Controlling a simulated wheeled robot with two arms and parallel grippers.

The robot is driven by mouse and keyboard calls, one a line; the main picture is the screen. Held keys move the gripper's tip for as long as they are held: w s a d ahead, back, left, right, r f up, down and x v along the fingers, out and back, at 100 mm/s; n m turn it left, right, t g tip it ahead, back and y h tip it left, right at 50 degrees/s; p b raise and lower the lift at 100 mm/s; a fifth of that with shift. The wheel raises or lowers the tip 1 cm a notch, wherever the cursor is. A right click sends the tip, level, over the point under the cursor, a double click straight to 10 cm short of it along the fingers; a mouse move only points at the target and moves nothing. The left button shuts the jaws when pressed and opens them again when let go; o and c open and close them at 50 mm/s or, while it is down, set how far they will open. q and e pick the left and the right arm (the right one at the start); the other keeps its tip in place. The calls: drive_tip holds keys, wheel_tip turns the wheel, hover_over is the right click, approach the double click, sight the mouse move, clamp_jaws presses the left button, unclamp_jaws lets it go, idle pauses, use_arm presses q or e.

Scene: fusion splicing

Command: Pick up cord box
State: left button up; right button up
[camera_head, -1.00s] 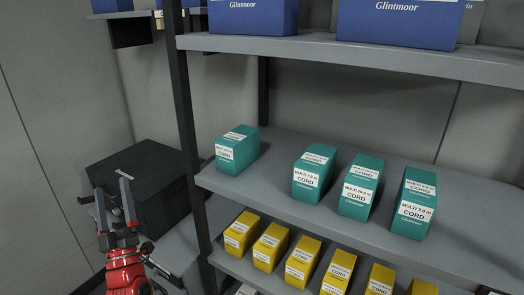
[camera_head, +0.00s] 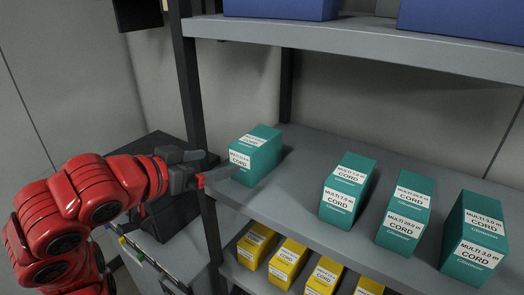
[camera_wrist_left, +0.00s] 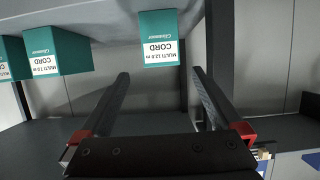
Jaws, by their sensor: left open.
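Teal cord boxes stand in a row on the middle shelf. The leftmost cord box (camera_head: 262,160) stands apart from the others, near the left shelf post. My left gripper (camera_head: 219,165) is open and empty, just left of that box, with its fingers pointing at it. In the left wrist view a cord box (camera_wrist_left: 160,32), upside down in the picture, shows beyond and between the spread fingertips (camera_wrist_left: 160,72), and nothing lies between the fingers. Whether a finger touches the box I cannot tell. My right gripper is not in view.
More teal boxes (camera_head: 346,189) stand to the right on the shelf (camera_head: 290,215). Yellow boxes (camera_head: 288,262) fill the shelf below, and blue boxes sit on the shelf above. The black left post (camera_head: 190,90) stands close to my left gripper. A dark case stands behind my left arm.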

sight(241, 156)
use_arm(q)
drive_tip(key=p+x, duration=0.3)
drive_tip(key=x, duration=0.8)
drive_tip(key=shift+d, duration=0.15)
drive_tip(key=p+x, duration=0.3)
drive_tip(key=x, duration=0.1)
drive_tip(key=shift+w+p, duration=0.3)
drive_tip(key=shift+w+d+f, duration=0.15)
drive_tip(key=shift+w+d, duration=0.1)
drive_tip(key=shift+c, duration=0.2)
drive_tip(key=c, duration=1.3)
drive_tip(key=shift+o, duration=0.2)
